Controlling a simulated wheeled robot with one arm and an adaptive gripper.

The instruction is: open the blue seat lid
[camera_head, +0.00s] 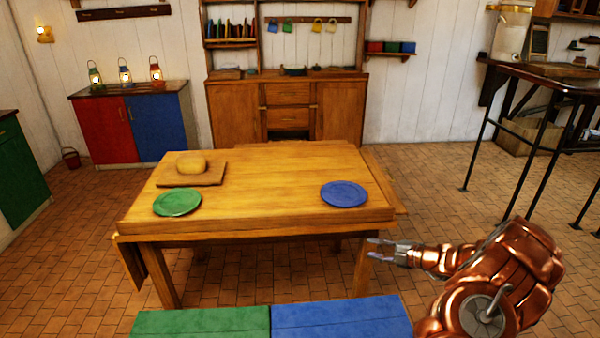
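The blue seat lid (341,318) lies flat and shut at the bottom of the head view, in front of the table. Its near part is cut off by the frame's lower edge. The green seat lid (200,322) sits directly to its left. My gripper (372,248) is at the right, beside the table's near right leg, above and beyond the blue lid in the picture and apart from it. It points left and appears empty. Its fingers are too small to tell how far apart they are.
A wooden table (262,190) stands just beyond the seats, with a green plate (178,202), a blue plate (344,194) and a bread board (213,178). A black-framed counter (545,80) stands at the right. The tiled floor (440,190) right of the table is clear.

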